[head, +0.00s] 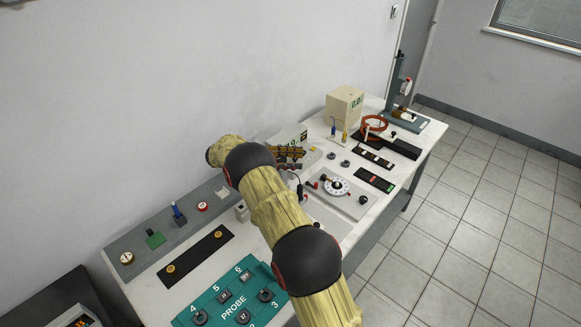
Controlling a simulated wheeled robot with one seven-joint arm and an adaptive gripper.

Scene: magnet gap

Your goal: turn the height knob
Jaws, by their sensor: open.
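My arm crosses the middle of the head view, and its end lies over the far half of the bench. My gripper (301,159) shows small and partly hidden behind a black arm joint, pointing right. It is open, with nothing seen between its fingers. No label reading height can be made out. A teal stand (402,117) with an upright column (398,72) is at the bench's far right end. Small dark and red parts on it could include a knob. My gripper is well to the left of this stand, not touching it.
The white bench (416,165) carries a round dial panel (338,187), a cream box (344,106), a copper ring (374,125), dark strips (375,180), a teal PROBE panel (225,312) and a grey strip (157,233). Wall is behind, open tiled floor (470,240) to the right.

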